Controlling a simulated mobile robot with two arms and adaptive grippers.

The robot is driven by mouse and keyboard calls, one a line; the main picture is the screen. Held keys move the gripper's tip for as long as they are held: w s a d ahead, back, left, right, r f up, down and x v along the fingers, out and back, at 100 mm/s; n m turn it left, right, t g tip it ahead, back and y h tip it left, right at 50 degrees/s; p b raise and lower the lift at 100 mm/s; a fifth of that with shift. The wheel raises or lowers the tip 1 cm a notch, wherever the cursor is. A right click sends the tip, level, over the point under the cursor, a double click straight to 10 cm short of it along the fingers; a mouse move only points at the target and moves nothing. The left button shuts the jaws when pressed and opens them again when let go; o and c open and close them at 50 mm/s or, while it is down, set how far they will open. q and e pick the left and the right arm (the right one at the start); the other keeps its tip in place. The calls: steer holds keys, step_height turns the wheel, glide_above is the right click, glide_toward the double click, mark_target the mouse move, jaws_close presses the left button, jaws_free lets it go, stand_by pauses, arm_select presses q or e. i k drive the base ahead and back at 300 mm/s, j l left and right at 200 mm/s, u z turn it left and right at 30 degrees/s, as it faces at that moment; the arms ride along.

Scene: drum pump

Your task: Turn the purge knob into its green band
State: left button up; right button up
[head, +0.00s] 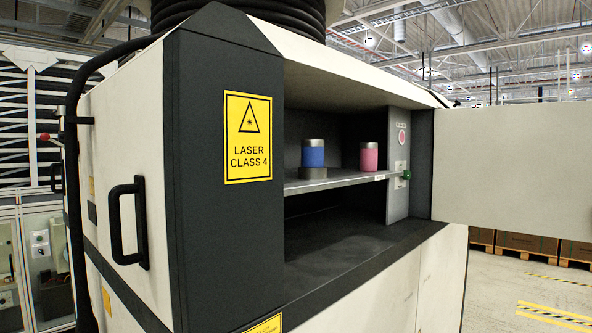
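A small green knob (406,175) sticks out from a pale plate on the right inner wall of the open cabinet, near the right end of the shelf. It may be the purge knob; no lettering on it can be read. I cannot make out a green band or the knob's angle at this size. A pink round mark (402,136) is on the panel above the knob. Neither of my grippers is in view.
The cabinet's shelf (335,182) holds a blue canister (313,154) and a pink canister (369,157). The cabinet door (510,165) stands open at right. A yellow laser sign (248,137) is on the dark front post. Clear floor (510,285) lies at right.

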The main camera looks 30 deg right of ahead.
mark_target(407, 173)
steer(key=z, duration=1.5)
steer(key=i+l, duration=0.15)
steer(key=l, duration=0.25)
